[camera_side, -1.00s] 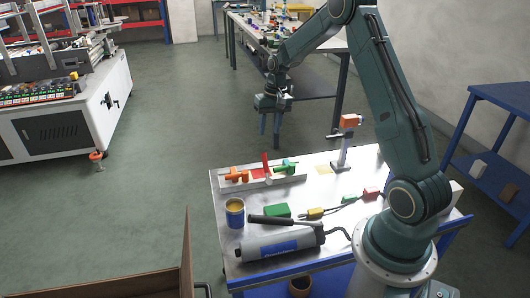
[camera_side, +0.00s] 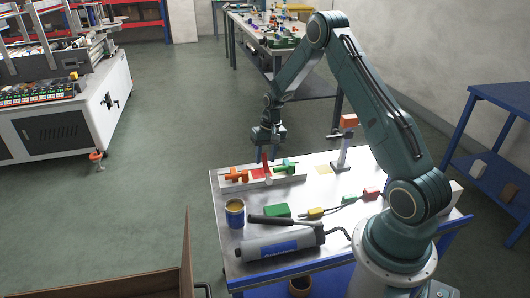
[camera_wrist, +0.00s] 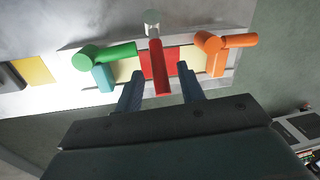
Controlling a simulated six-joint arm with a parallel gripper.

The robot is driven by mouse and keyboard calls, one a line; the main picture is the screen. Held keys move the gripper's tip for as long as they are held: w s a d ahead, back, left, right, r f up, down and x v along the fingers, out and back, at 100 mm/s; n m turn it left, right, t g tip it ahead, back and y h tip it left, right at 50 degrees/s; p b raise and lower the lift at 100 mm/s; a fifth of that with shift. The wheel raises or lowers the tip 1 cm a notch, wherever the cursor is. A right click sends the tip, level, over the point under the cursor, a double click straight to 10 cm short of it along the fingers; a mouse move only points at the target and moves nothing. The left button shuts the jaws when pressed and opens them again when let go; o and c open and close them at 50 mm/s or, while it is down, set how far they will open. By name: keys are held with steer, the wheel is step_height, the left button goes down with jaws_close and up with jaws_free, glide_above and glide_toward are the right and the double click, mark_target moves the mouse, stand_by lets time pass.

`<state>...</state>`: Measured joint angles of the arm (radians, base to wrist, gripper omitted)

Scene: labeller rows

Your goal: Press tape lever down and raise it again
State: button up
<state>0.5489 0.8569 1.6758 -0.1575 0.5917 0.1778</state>
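The labeller row stands on a white base along the far edge of the table. Its red lever (camera_side: 266,163) stands up in the middle, between an orange lever (camera_side: 236,175) on the left and a green lever (camera_side: 286,166) on the right. The wrist view shows the red lever (camera_wrist: 160,68), the green lever (camera_wrist: 105,54) and the orange lever (camera_wrist: 222,42). Which one is the tape lever I cannot tell. My gripper (camera_side: 268,155) is right at the red lever; its fingers (camera_wrist: 161,88) are apart, one on each side of it, with gaps showing. Labels are not readable.
A post with an orange head (camera_side: 345,140) stands to the right, beside a yellow square (camera_side: 323,169).

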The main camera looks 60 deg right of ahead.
steer(key=shift+w+a+f, duration=0.1)
steer(key=shift+f, duration=1.15)
jaws_close()
